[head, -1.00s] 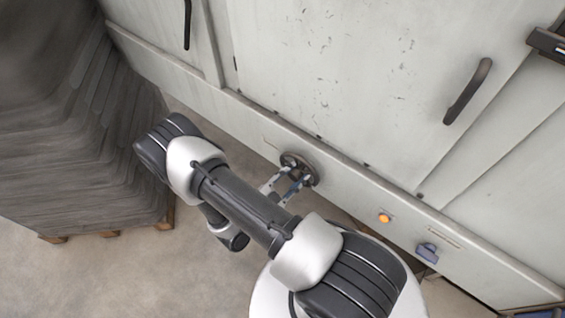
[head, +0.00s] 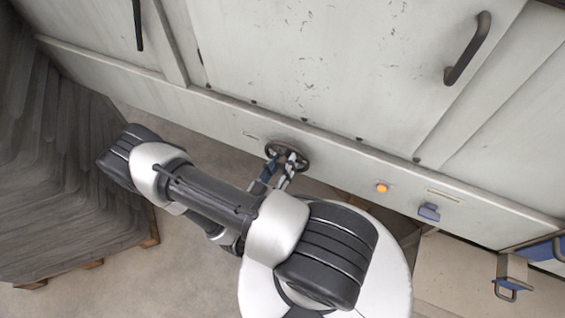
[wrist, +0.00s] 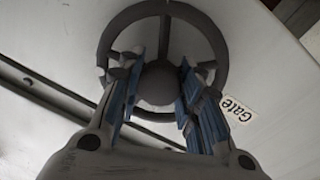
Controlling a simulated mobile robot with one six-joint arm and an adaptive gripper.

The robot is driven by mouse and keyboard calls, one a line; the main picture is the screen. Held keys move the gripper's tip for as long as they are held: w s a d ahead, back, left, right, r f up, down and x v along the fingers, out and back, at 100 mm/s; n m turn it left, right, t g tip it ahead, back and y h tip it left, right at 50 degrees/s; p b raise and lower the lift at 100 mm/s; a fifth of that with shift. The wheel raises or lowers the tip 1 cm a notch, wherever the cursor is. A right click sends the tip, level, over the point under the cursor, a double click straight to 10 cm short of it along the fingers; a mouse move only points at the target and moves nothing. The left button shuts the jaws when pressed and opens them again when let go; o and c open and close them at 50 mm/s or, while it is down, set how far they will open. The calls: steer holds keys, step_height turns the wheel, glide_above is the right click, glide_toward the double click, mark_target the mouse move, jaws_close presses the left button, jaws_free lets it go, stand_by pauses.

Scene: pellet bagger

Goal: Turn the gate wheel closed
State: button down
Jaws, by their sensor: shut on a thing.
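The gate wheel (head: 302,158) is a small dark handwheel on the lower panel of the pale machine. In the wrist view the gate wheel (wrist: 218,50) shows a round rim, spokes and a domed hub. My gripper (head: 284,164) is at the wheel's face. In the wrist view my gripper (wrist: 158,76) has one blue-padded finger on each side of the hub, inside the rim, closed on the wheel. Contact with the spokes is partly hidden by the fingers. A "Gate" label (wrist: 238,110) is on the panel right of the wheel.
An orange button (head: 382,188) and a blue switch (head: 429,212) sit right of the wheel on the same panel. A dark door handle (head: 468,48) juts out above. A grey stack (head: 60,190) stands at left. Bare floor lies between the stack and me.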

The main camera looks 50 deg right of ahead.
steer(key=shift+n, duration=0.6)
steer(key=c, duration=1.4)
jaws_free()
